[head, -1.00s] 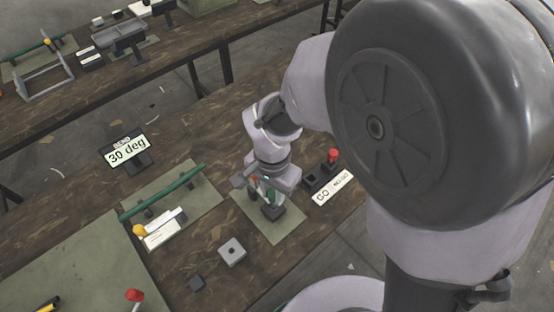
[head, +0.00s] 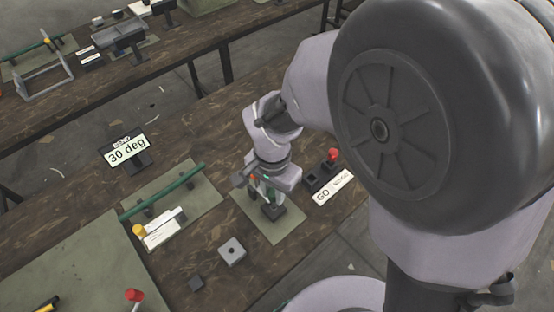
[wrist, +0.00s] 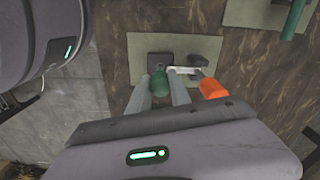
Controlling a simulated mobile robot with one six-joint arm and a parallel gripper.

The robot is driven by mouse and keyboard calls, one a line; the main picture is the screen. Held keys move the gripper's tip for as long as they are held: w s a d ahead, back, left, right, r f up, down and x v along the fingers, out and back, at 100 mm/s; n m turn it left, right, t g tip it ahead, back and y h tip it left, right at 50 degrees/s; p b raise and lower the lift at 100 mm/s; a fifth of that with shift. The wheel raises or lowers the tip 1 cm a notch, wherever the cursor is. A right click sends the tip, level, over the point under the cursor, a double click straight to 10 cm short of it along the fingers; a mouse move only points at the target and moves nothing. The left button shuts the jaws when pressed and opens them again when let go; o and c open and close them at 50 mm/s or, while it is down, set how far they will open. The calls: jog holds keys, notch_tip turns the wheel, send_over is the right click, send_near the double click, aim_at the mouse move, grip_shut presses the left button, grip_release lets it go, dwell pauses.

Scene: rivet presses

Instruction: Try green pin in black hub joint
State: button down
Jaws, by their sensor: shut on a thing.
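My gripper (wrist: 160,80) is shut on the green pin (wrist: 158,86), which stands between its two fingers in the wrist view. The black hub joint (wrist: 161,63) sits on a small green mat, just beyond the pin in that view. A pale link (wrist: 184,71) runs right from the hub. In the head view my gripper (head: 264,192) is right above the hub (head: 273,211). The pin's lower end is hidden, so I cannot tell whether it is in the hub's hole.
An orange cylinder (wrist: 213,86) is close to the right finger. A GO/NO-GO sign (head: 333,187) and dark bins with a red-topped piece (head: 333,155) stand to the right. A grey square block (head: 232,250) lies at the front. A green rod (head: 163,192) rests on supports at left.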

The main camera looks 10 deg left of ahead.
jog(key=shift+f+b, duration=0.4)
jog(key=shift+f, duration=0.05)
jog(key=shift+r, duration=0.1)
dwell(0.9)
jog(key=shift+r+p, duration=2.5)
jog(key=shift+r, duration=0.5)
